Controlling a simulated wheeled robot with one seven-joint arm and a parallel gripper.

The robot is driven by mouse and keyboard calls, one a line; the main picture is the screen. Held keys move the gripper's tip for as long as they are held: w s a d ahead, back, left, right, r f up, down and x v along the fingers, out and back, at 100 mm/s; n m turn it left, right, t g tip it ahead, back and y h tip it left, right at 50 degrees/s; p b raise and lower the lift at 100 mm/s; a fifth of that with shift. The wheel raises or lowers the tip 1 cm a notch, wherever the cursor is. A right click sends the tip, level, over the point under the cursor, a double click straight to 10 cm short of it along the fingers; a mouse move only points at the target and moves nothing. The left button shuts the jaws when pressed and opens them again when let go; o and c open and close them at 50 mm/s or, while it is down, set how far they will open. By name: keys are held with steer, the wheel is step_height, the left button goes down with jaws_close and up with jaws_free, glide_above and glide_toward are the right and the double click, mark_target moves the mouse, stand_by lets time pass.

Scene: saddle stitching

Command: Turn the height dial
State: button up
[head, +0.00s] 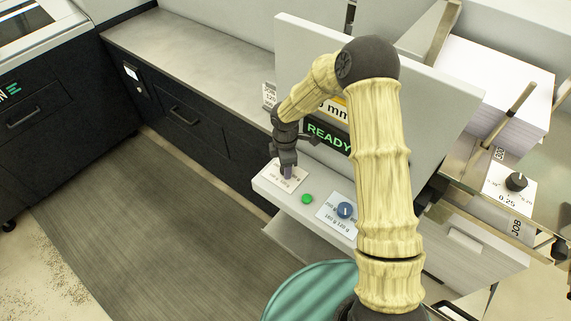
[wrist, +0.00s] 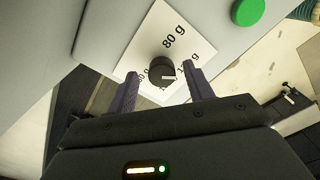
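My gripper (head: 287,168) is over a white label plate (head: 290,184) at the left end of the machine's grey ledge. In the wrist view its two dark fingers are open (wrist: 161,84), with a black knob (wrist: 162,70) ahead of and between their tips; I cannot tell whether they touch it. The knob's label reads "80 g" at the top. Another black dial (head: 516,181) stands at the right on a plate marked "0.25" and "0.20". A blue dial (head: 345,210) sits on a plate with gram values. No dial is visibly named height.
A green button (head: 307,199) lies between the label plate and the blue dial; it also shows in the wrist view (wrist: 248,12). A "READY" display (head: 328,137) is partly behind my arm. A paper stack (head: 495,85) stands at the right. The floor mat (head: 150,225) is clear.

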step_height(320, 180, up, 17)
steer(key=b, duration=0.3)
steer(key=shift+r, duration=0.2)
stand_by(0.4)
steer(key=shift+s+d, duration=0.1)
steer(key=s+d+f+m+t, duration=0.1)
steer(key=s+d+m, duration=0.6)
steer(key=s+m, duration=0.2)
steer(key=s+d+m+t, duration=0.1)
steer(key=s+d+m, duration=0.7)
steer(key=s+m, duration=0.2)
steer(key=shift+f+m+t, duration=0.3)
steer(key=shift+f+m, duration=0.05)
steer(key=shift+m, duration=0.35)
steer(key=shift+c, duration=0.2)
stand_by(0.6)
